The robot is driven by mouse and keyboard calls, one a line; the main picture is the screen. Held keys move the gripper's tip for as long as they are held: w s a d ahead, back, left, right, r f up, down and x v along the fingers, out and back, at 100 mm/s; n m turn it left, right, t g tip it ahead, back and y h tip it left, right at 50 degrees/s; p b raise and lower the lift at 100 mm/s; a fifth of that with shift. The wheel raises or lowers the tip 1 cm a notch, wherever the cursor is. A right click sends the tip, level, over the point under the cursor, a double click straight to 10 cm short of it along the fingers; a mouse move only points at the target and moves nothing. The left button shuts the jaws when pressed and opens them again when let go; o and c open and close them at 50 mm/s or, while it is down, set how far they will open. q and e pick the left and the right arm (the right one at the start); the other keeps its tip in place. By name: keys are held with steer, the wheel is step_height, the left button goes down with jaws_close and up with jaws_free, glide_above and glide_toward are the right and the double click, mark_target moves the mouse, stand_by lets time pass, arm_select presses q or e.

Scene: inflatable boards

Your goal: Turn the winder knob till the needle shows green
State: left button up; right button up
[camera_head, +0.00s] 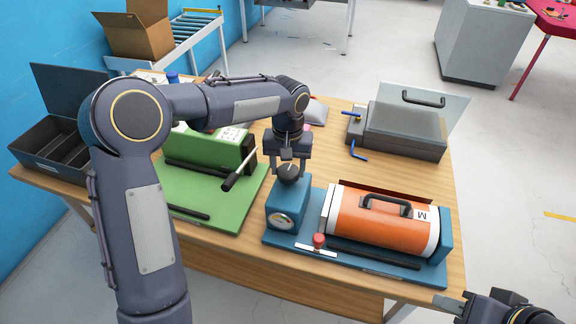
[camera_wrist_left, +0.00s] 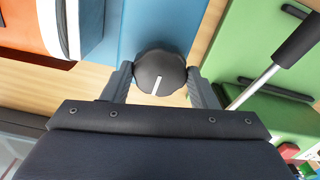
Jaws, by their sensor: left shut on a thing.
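The black winder knob (camera_head: 289,172) sits on top of a blue box on the blue board (camera_head: 285,240). My left gripper (camera_head: 290,165) points down over it with a finger on each side, shut on the knob. In the left wrist view the round knob (camera_wrist_left: 160,73) with a white line mark lies between the two fingers (camera_wrist_left: 158,85). The dial (camera_head: 283,220) on the box front has a pale face with coloured arcs; its needle is too small to read.
An orange cylinder (camera_head: 375,222) with a black handle lies on the blue board, with a red knob (camera_head: 319,240) beside it. A green board (camera_head: 215,190) with a lever is to the left. A grey case (camera_head: 400,130) and blue hex keys (camera_head: 357,152) are behind.

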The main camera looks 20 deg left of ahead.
mark_target(288, 170)
arm_select(q)
steer(key=m, duration=0.3)
steer(key=shift+m+p, duration=0.35)
steer(key=shift+m, duration=0.05)
steer(key=m, duration=0.3)
steer(key=shift+m+p, duration=0.35)
steer(key=shift+m, duration=0.05)
steer(key=m+p, duration=0.1)
steer(key=m, duration=0.5)
steer(key=shift+m, duration=0.3)
steer(key=o, duration=1)
steer(key=shift+r+b, duration=0.3)
steer(key=shift+r, duration=3.6)
